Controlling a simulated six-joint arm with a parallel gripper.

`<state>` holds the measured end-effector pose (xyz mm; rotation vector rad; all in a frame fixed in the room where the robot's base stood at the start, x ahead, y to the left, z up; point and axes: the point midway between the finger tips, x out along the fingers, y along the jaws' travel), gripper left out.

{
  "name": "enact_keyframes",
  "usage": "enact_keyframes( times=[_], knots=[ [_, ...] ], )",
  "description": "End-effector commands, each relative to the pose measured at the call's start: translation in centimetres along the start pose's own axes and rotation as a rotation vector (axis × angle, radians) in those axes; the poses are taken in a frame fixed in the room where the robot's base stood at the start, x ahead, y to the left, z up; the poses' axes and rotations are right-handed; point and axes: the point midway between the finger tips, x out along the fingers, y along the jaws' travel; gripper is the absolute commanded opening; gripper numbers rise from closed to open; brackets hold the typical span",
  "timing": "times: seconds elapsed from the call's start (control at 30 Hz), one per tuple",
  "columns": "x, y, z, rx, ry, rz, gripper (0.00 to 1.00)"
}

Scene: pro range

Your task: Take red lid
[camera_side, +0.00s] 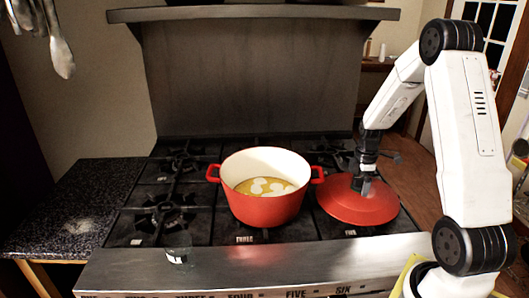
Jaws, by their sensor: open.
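The red lid (350,206) lies on the right front part of the stove, to the right of the red pot. My gripper (362,187) points down over the middle of the lid, at its top. It is open; the lid's knob is hidden behind or between the fingers, and I cannot tell whether the fingers touch it. The red pot (262,206) stands uncovered on the stove, with several pale round pieces in yellowish liquid inside.
The black stove (205,212) has free burners on the left. A small clear glass (178,247) stands at its front left edge. The pot's right handle (317,174) is close to the lid. A dark speckled counter (75,205) lies at the left, and utensils (58,45) hang above it.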

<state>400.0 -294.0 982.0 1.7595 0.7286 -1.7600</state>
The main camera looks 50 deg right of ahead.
Motion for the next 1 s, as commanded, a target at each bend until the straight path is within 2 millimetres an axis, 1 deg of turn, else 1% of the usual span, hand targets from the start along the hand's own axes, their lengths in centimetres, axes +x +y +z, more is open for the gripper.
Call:
enact_keyframes(
  times=[0.33, 0.37, 0.4, 0.47, 0.5, 0.57, 0.6, 1.0],
  knots=[
    [-0.04, 0.0, 0.0, 0.0, 0.0, 0.0, 1.0],
    [-0.04, 0.0, 0.0, 0.0, 0.0, 0.0, 0.97],
    [-0.05, 0.0, 0.0, 0.0, 0.0, 0.0, 0.84],
    [-0.05, 0.0, 0.0, 0.0, 0.0, 0.0, 0.65],
    [-0.04, 0.0, 0.0, 0.0, 0.0, 0.0, 0.52],
    [-0.02, 0.0, 0.0, 0.0, 0.0, 0.0, 0.33],
    [-0.01, -0.01, 0.0, 0.0, 0.0, 0.0, 0.21],
    [-0.09, 0.0, 0.0, 0.0, 0.0, 0.001, 0.2]
  ],
)
